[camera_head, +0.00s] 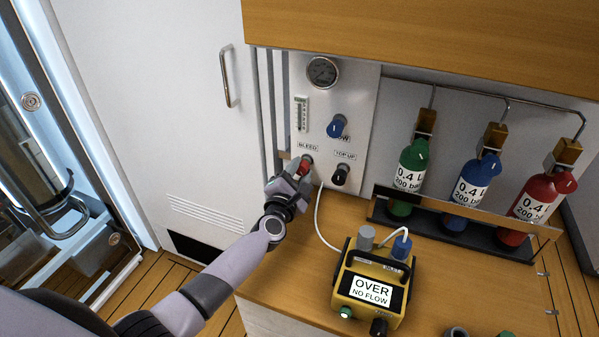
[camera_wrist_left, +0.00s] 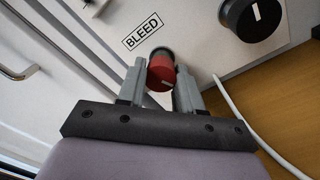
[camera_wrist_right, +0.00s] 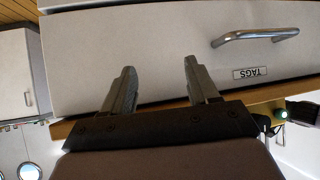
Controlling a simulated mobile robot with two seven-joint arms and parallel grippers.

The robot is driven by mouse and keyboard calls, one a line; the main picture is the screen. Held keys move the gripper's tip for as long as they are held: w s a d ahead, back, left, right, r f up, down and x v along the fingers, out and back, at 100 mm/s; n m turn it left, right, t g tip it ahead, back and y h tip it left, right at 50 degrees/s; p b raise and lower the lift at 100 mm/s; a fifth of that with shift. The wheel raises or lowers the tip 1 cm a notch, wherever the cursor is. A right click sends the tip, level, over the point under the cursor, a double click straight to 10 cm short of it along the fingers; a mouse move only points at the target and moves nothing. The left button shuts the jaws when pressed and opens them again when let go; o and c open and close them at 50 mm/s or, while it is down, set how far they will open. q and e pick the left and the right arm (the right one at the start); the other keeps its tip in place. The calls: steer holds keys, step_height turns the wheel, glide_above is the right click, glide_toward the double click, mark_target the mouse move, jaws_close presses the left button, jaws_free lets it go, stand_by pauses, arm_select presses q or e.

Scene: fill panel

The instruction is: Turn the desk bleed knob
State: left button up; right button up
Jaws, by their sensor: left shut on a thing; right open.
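The red bleed knob (camera_wrist_left: 161,72) sits on the pale panel (camera_head: 352,103) beside the BLEED label (camera_wrist_left: 143,30). My left gripper (camera_wrist_left: 160,85) is shut on it, with one finger on each side. In the head view the knob (camera_head: 306,164) shows just above my left gripper (camera_head: 290,182), partly hidden by it. My right gripper (camera_wrist_right: 158,82) is open and empty in front of a white drawer front, and is out of the head view.
A black TOP-UP knob (camera_head: 340,174), a blue knob (camera_head: 336,127) and a gauge (camera_head: 323,72) are on the panel. A yellow device (camera_head: 364,252) reading OVER NO FLOW stands on the desk. Green, blue and red bottles (camera_head: 474,183) stand in a rack. The drawer handle (camera_wrist_right: 255,37) is near my right gripper.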

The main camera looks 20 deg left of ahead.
stand_by(0.4)
arm_select(q)
steer(key=o, duration=1)
steer(key=shift+o, duration=0.2)
steer(key=shift+s, duration=0.1)
